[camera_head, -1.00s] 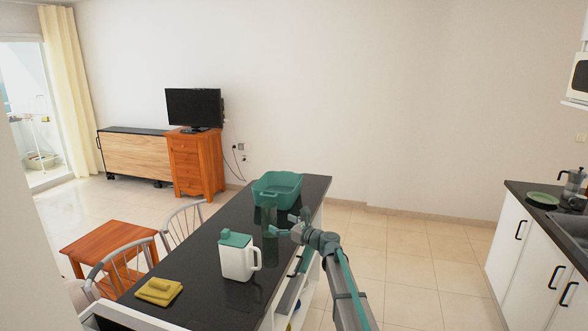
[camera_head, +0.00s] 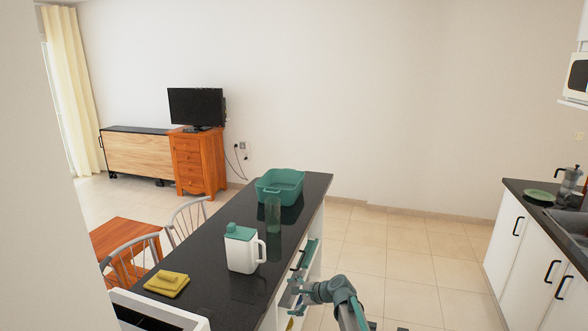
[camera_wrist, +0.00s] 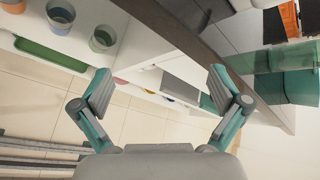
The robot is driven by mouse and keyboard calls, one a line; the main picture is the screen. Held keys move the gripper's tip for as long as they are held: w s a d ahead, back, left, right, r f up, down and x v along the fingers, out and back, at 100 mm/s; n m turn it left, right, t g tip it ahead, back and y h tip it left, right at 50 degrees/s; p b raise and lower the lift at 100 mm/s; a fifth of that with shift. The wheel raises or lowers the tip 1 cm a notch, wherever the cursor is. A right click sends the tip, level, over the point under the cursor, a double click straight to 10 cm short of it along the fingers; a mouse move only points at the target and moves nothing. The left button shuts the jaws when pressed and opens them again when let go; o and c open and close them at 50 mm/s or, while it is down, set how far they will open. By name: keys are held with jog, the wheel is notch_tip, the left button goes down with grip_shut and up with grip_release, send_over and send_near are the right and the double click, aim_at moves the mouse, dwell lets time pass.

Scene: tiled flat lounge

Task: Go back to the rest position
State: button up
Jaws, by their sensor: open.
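My gripper (camera_head: 293,293) is low beside the right side of the dark counter (camera_head: 215,270) in the head view. In the wrist view my gripper (camera_wrist: 160,95) has its two grey and teal fingers spread wide with nothing between them. A green glass (camera_head: 273,214) stands on the counter in front of the teal basin (camera_head: 280,183). A white jug with a teal lid (camera_head: 241,250) stands nearer, and a folded yellow cloth (camera_head: 167,284) lies at the near left. My gripper touches none of these.
Open shelves under the counter hold cups (camera_wrist: 61,14) close to my gripper in the wrist view. Chairs (camera_head: 130,262) and a wooden table (camera_head: 122,236) stand left. White cabinets (camera_head: 535,250) stand right. The tiled floor (camera_head: 400,265) between is clear.

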jog(key=s+d+f+n+g+h, duration=0.25)
jog(key=s+d+f+n, duration=0.3)
jog(key=s, duration=0.55)
jog(key=s+d+f+n+g+h, duration=0.2)
jog(key=s+d+f+n+h, duration=0.2)
jog(key=s+d, duration=0.45)
jog(key=s+d+f+n+g+h, duration=0.25)
jog(key=s+d+f+n, duration=0.2)
jog(key=s, duration=0.85)
jog(key=s+f+g+b, duration=0.5)
jog(key=s+f+b, duration=0.4)
jog(key=s+f, duration=1.9)
jog(key=shift+a+g+b, duration=0.3)
jog(key=shift+a+g, duration=0.05)
jog(key=shift+g, duration=0.05)
